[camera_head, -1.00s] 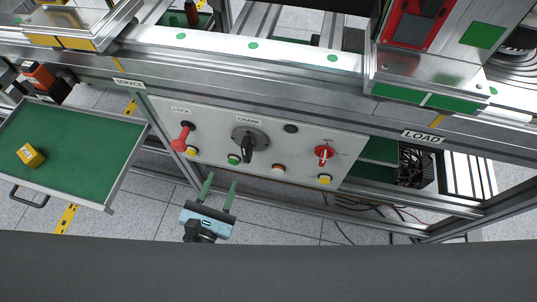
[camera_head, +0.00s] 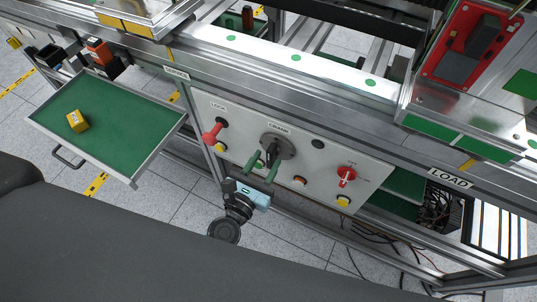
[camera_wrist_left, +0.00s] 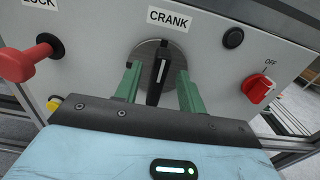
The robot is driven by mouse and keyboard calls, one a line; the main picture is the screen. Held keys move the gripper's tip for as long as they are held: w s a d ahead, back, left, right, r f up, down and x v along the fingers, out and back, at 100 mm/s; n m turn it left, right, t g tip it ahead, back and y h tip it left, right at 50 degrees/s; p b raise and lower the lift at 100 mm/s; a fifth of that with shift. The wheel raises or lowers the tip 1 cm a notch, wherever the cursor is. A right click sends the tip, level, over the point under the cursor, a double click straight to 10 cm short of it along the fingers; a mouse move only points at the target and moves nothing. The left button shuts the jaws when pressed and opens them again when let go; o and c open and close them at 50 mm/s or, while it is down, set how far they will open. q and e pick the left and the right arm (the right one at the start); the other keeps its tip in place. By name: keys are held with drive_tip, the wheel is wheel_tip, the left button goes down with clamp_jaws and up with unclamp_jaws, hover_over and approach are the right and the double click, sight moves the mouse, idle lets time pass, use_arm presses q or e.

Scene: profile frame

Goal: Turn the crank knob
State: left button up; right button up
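The crank knob is a dark grey disc with a black bar handle, set in a light panel under the CRANK label. It shows in the head view (camera_head: 277,147) and in the left wrist view (camera_wrist_left: 158,78). My left gripper (camera_head: 263,164) is light blue with green fingers and points at the knob from below. In the left wrist view the open fingers (camera_wrist_left: 160,88) stand on either side of the black handle, with gaps visible on both sides. Whether the fingertips reach the disc is hard to tell. My right gripper is not in view.
Left of the knob is a red LOCK lever (camera_head: 213,132); right is a red rotary switch (camera_head: 346,176). Small buttons, including a yellow one (camera_head: 343,202), line the panel below. An open green-lined drawer (camera_head: 120,120) holding a yellow block (camera_head: 77,121) juts out at left.

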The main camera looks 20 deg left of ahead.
use_arm(q)
drive_tip(key=shift+w+d, duration=0.25)
drive_tip(key=shift+w, duration=0.85)
clamp_jaws()
